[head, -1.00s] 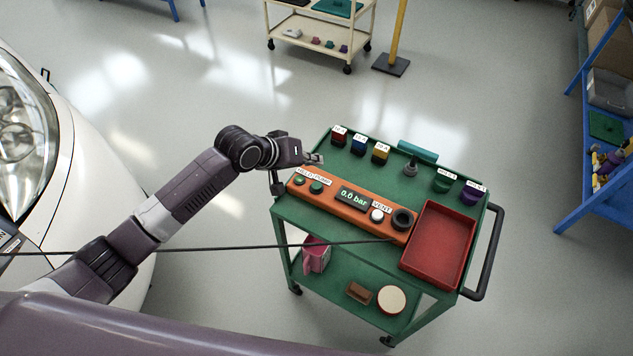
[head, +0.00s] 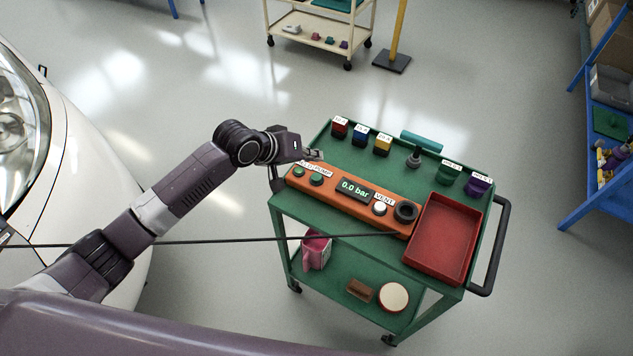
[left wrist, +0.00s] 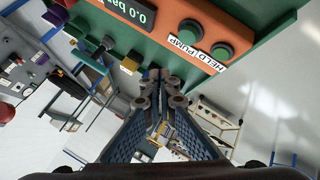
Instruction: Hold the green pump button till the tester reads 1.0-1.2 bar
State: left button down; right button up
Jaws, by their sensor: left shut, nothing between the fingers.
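The orange tester (head: 333,187) lies on the green cart, with its display (head: 355,188) reading 0.0 bar. The HELD one (head: 298,171) is at the outer end. My left gripper (head: 316,155) is shut and empty, just behind the label and apart from both buttons. Its fingertips (left wrist: 160,88) show together in the left wrist view. My right gripper is not in view.
A white VENT button (head: 380,209) and a black round port (head: 405,212) are on the tester. A dark hose (head: 230,240) runs from the left to the tester. A red tray (head: 440,238) fills the cart's right end. Coloured blocks and cups stand along the cart's back.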

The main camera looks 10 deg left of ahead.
aim_at(320, 174)
pick_arm(q)
notch_tip(320, 174, down, 3)
jog(key=shift+f+b, duration=0.1)
jog(key=shift+b, duration=1.05)
jog(key=shift+f, duration=0.9)
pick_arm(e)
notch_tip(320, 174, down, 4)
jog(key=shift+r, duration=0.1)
pick_arm(q)
jog(key=shift+f, duration=0.1)
jog(key=shift+f, duration=0.3)
jog(key=shift+f+b, duration=0.3)
jog(key=shift+f, duration=0.3)
dwell(4.5)
